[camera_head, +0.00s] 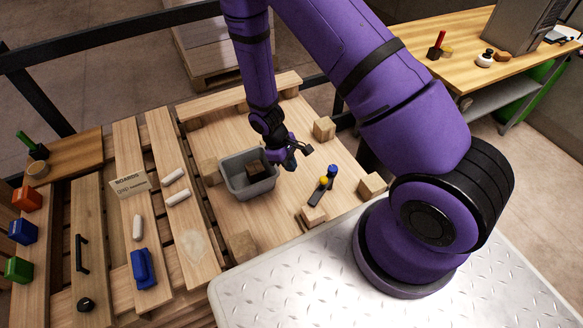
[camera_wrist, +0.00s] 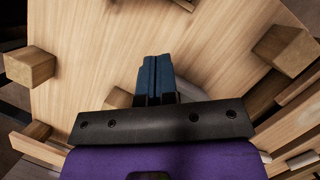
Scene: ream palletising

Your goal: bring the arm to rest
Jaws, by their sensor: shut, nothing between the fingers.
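My purple arm reaches over the pallet in the head view. My gripper (camera_head: 292,155) hangs above the wooden board, just right of the grey bin. In the wrist view my gripper (camera_wrist: 154,62) shows its two dark blue fingers pressed together, with nothing between them. Bare wooden board (camera_wrist: 100,60) lies beyond the fingertips. The gripper appears apart from the board and the wooden blocks.
A grey bin (camera_head: 235,182) holding a dark brown block (camera_head: 255,169) stands beside my gripper. Wooden blocks (camera_head: 324,128) sit around the board. A dark holder with yellow and blue knobs (camera_head: 323,181) is to the right. Slats at left carry a blue object (camera_head: 143,268) and white rolls.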

